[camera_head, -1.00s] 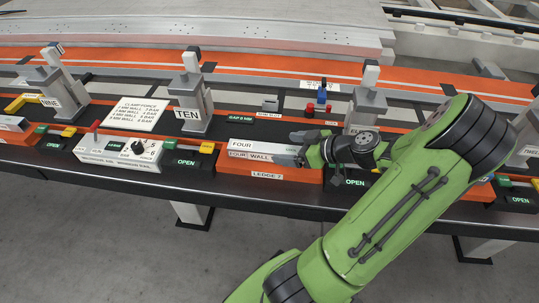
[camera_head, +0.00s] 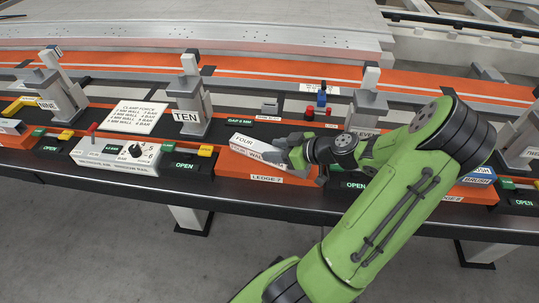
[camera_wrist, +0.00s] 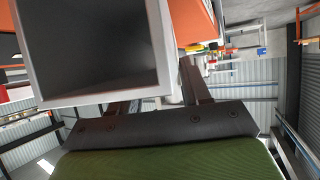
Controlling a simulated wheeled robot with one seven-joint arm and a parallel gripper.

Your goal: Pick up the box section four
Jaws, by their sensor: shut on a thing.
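The box section four (camera_head: 258,147) is a pale grey hollow section with white FOUR labels, above the orange ledge 2 (camera_head: 268,178). It sits at an angle to the ledge, its right end nearer the front. My gripper (camera_head: 293,152) is shut on its right end. In the wrist view its open square end, a light rim (camera_wrist: 100,97) around a dark hollow, fills the upper left, close to the gripper's dark finger (camera_wrist: 193,80). My fingers hide part of the labels. Any gap under the section is too small to judge.
The clamp post TEN (camera_head: 187,110) stands behind and left of the section, and the post ELEVEN (camera_head: 366,115) behind my wrist. A control box with a knob (camera_head: 118,150) is left. A blue brush block (camera_head: 478,176) lies right, beyond my arm.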

